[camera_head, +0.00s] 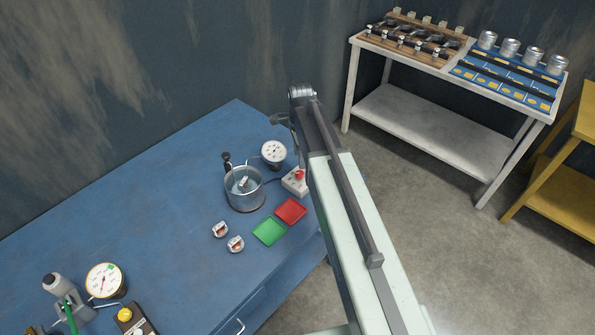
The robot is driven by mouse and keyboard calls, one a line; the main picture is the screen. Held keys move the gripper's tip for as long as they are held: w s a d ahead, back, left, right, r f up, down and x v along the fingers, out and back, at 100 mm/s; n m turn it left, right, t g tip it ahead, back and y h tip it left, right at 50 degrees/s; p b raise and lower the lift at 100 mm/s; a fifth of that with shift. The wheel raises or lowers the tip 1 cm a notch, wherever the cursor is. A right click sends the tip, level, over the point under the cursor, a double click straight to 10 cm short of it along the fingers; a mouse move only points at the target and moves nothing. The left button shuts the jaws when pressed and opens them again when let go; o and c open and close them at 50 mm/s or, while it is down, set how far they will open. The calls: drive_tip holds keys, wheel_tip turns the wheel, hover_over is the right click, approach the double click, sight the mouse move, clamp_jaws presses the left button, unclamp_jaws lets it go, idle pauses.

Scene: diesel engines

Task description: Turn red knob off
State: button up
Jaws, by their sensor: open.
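The red knob (299,174) sits on top of a small pale box (291,185) near the right edge of the blue workbench (150,215). My arm comes up from the lower right and passes just right of the box. My gripper (282,121) is at the far end of the arm, beyond the knob in the picture and apart from it. Only a small dark part of it shows, and it is open with nothing seen in it. The arm may hide the right side of the box.
A metal pot (244,191) and a round gauge (273,151) stand left of the box. Green (269,232) and red (291,210) trays and two small metal parts lie in front. Another gauge (105,281) is lower left. A white table (430,120) with engine parts stands behind right.

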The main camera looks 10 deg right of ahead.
sight(300, 173)
wheel_tip(300, 173, down, 8)
drive_tip(key=b, duration=0.8)
drive_tip(key=shift+r, duration=0.1)
